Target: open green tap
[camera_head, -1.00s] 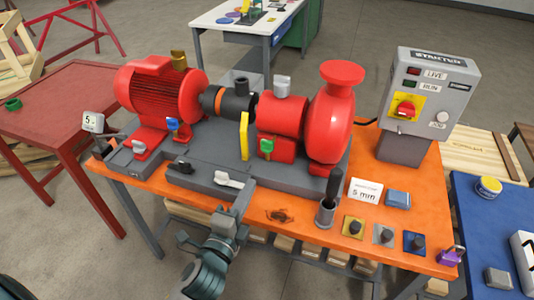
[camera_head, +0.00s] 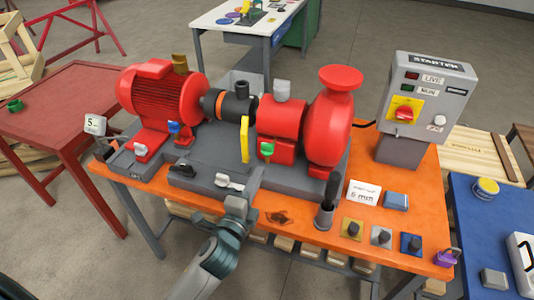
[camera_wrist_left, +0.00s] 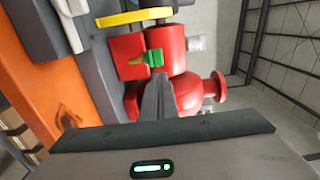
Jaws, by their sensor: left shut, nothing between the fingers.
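The green tap (camera_head: 266,149) is on the front of the red pump housing (camera_head: 280,122), right of the yellow guard (camera_head: 244,139). It also shows in the left wrist view (camera_wrist_left: 153,57), just beyond the fingertips. My left gripper (camera_head: 257,175) is shut and empty, in front of and a little below the tap in the head view. In the left wrist view its closed fingers (camera_wrist_left: 158,82) point toward the tap and overlap part of the red housing. I cannot tell whether the fingertips touch the tap; a small gap seems to show. My right gripper is not in view.
A white lever (camera_head: 229,181) and a black lever (camera_head: 182,169) sit on the grey base left of my gripper. A grey cup with a black handle (camera_head: 326,205) stands right. The starter box (camera_head: 426,100) is at the back right.

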